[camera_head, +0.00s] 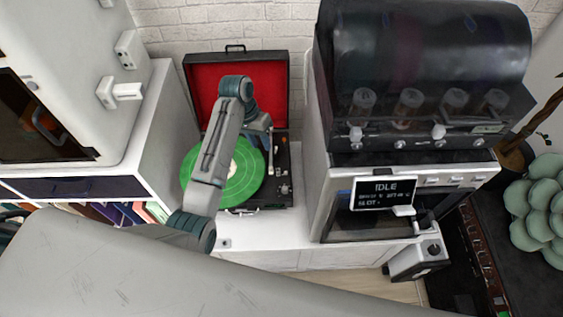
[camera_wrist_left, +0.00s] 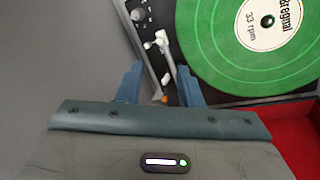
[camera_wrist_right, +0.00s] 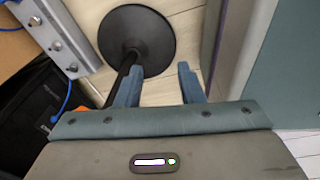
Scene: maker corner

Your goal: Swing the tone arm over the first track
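The record player (camera_head: 282,205) stands open on a white cabinet, with a red-lined lid and a green record (camera_head: 243,172) on it. The record's cream label also shows in the left wrist view (camera_wrist_left: 270,28). The pale tone arm (camera_wrist_left: 167,52) lies beside the record, its lower end reaching down between the fingers in that picture. My left gripper (camera_wrist_left: 159,72) is open above the tone arm; I cannot tell whether it touches. In the head view my left arm covers part of the record. My right gripper (camera_wrist_right: 158,72) is open and empty, away from the player, outside the head view.
A white machine (camera_head: 318,190) with a dark hood and an IDLE screen (camera_head: 384,192) stands right of the player. A white cupboard (camera_head: 75,60) is at the left. Below my right gripper are a black round stand base (camera_wrist_right: 150,38) and its pole.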

